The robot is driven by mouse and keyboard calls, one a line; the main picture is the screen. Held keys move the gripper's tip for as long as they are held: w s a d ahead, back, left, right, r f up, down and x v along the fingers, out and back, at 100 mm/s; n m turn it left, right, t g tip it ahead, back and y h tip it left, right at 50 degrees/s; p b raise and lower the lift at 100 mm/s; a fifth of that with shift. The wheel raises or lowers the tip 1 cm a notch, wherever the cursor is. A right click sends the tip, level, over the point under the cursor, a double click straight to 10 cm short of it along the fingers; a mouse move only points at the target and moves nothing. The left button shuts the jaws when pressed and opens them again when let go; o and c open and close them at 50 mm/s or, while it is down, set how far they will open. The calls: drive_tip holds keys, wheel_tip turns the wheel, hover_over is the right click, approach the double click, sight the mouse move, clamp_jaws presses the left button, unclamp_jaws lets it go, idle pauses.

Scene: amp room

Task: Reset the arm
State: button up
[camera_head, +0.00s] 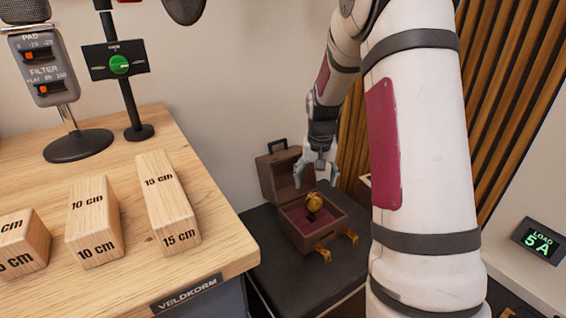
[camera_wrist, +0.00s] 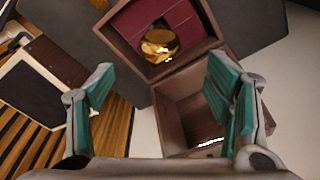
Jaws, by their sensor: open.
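My gripper (camera_head: 318,172) hangs at the end of my white arm, above an open brown wooden case. In the wrist view its two green-padded fingers (camera_wrist: 165,105) are spread apart with nothing between them. The case (camera_head: 296,236) stands on a dark surface with its lid (camera_head: 283,172) tilted back. A round gold object (camera_head: 314,202) sits in the case over the dark red lining; it also shows in the wrist view (camera_wrist: 160,42), beyond the fingertips and apart from them. Part of my arm covers the area right of the case.
A wooden table (camera_head: 215,245) with several marked wooden blocks (camera_head: 172,205), a microphone stand (camera_head: 78,145) and a green-knobbed stand (camera_head: 118,63) is at left. Slatted wall (camera_head: 510,60) and a load display (camera_head: 538,243) are at right. Two gold latches (camera_head: 322,254) stick out in front of the case.

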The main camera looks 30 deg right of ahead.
drive_tip(key=s+a+r+n, duration=0.3)
drive_tip(key=s+a+r, duration=1.2)
drive_tip(key=a, duration=0.1)
drive_tip(key=s+a+r+n+g+y, duration=0.15)
drive_tip(key=s+a, duration=0.25)
drive_tip(key=s, duration=0.7)
drive_tip(key=s+a+n+h, duration=0.15)
drive_tip(key=s+a, duration=0.25)
drive_tip(key=s, duration=0.7)
wheel_tip(320, 180, up, 31)
drive_tip(key=n+t+y+p, duration=0.1)
drive_tip(key=t+p, duration=0.3)
drive_tip(key=p, duration=2.5)
drive_tip(key=shift+w+d, duration=0.15)
drive_tip(key=shift+d, duration=0.2)
drive_tip(key=shift+f, duration=0.15)
